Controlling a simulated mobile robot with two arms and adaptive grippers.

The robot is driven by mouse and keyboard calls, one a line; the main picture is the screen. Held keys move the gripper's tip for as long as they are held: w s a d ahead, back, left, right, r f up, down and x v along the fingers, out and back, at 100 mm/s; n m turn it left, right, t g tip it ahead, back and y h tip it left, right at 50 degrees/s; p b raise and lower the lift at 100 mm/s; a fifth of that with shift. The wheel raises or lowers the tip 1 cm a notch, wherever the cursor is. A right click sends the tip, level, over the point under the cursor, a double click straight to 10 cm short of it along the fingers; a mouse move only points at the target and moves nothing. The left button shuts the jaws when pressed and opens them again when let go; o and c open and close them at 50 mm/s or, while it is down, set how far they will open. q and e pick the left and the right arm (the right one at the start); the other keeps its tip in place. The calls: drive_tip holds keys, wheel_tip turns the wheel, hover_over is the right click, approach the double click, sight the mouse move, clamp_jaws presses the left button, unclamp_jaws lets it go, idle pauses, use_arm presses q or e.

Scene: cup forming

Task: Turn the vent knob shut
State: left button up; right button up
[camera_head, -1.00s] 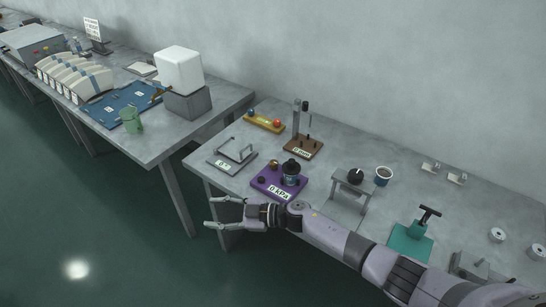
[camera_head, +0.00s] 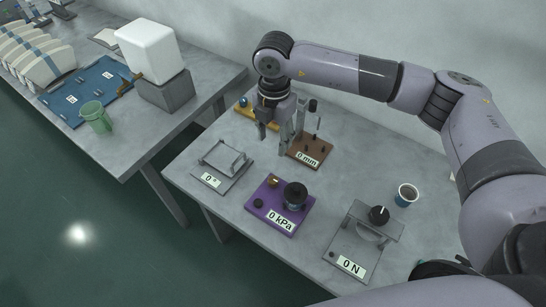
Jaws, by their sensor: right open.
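The purple pressure base (camera_head: 262,218) on the right table carries a "0 kPa" label and a black-topped cylinder (camera_head: 295,195). A small brass knob (camera_head: 272,181) sits at its back left and a small black knob (camera_head: 258,203) at its front left. I cannot tell which of these is the vent knob, or how far it is turned. My right gripper (camera_head: 273,139) is open and empty, pointing down. In the picture it shows above and behind the purple base, in front of the yellow and brown stands, apart from the knobs. My left gripper is not in view.
Around the purple base stand a grey "0 °" fixture (camera_head: 238,180), a brown "0 mm" stand (camera_head: 321,143), a yellow stand (camera_head: 243,110) and a grey "0 N" stand (camera_head: 345,250). A blue-white cup (camera_head: 406,194) stands at right. A gap separates the left table (camera_head: 130,150).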

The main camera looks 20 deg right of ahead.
drive_tip(key=s, duration=0.1)
drive_tip(key=p, duration=0.3)
hover_over(273, 180)
wheel_tip(273, 180, down, 8)
drive_tip(key=shift+d+r, duration=0.15)
drive_tip(key=shift+r, duration=0.05)
wheel_tip(273, 180, down, 5)
drive_tip(key=shift+f+p, duration=0.15)
drive_tip(key=shift+p, duration=0.25)
wheel_tip(273, 180, down, 4)
drive_tip(key=shift+w+r, duration=0.1)
drive_tip(key=shift+r, duration=0.15)
drive_tip(key=shift+f, duration=0.1)
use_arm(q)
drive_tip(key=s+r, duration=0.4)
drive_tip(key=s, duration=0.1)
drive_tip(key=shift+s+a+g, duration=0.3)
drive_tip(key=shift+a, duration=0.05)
use_arm(e)
drive_tip(key=shift+c, duration=0.3)
